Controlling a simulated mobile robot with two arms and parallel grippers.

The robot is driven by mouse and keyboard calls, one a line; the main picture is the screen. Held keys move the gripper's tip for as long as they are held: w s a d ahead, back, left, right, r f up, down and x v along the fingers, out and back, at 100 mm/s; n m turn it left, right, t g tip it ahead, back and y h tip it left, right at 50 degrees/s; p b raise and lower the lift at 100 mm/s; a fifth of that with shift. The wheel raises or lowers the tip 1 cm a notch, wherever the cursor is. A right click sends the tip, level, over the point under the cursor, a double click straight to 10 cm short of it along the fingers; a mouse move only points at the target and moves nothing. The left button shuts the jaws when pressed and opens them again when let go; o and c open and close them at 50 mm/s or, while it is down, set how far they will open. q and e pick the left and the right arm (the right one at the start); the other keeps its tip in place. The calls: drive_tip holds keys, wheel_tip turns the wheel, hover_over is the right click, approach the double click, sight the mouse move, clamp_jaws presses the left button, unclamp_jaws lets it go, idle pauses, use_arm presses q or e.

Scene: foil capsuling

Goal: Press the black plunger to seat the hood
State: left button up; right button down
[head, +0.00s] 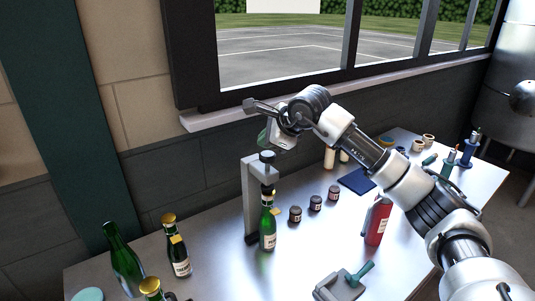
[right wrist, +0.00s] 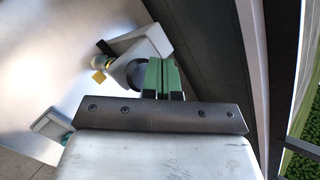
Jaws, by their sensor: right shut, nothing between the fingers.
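A grey press stand (head: 250,200) stands on the table, with a green bottle (head: 268,228) upright in it. The black plunger (head: 267,157) is at the top of the stand, above the bottle. A dark part covers the bottle's neck area; I cannot tell the hood apart from the press there. My right gripper (head: 264,137) is just above the plunger, its green fingers shut and empty. In the right wrist view the shut fingers (right wrist: 163,77) appear close beside the round black plunger (right wrist: 136,74); I cannot tell whether they touch. My left gripper is not in view.
Gold-topped bottles (head: 179,256) and a bare green bottle (head: 122,262) stand at the left. Dark jars (head: 316,203) and a red bottle-shaped object (head: 377,221) are to the right. A grey tool with a teal handle (head: 342,284) lies in front. The window sill (head: 215,118) is behind.

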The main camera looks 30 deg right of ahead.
sight(265, 155)
idle(0.7)
drive_tip(key=shift+f+b, duration=0.4)
drive_tip(key=shift+b, duration=0.05)
drive_tip(key=shift+f+b, duration=0.8)
drive_tip(key=shift+f, duration=0.3)
idle(0.8)
drive_tip(key=shift+s+a+f+b, duration=0.15)
drive_tip(key=shift+f+b, duration=0.15)
drive_tip(key=shift+f, duration=0.2)
idle(0.5)
drive_tip(key=shift+r, duration=0.1)
drive_tip(key=shift+r+p, duration=1)
drive_tip(key=shift+r, duration=0.45)
drive_tip(key=shift+w, duration=0.25)
drive_tip(key=shift+d+r, duration=0.1)
drive_tip(key=shift+d, duration=0.1)
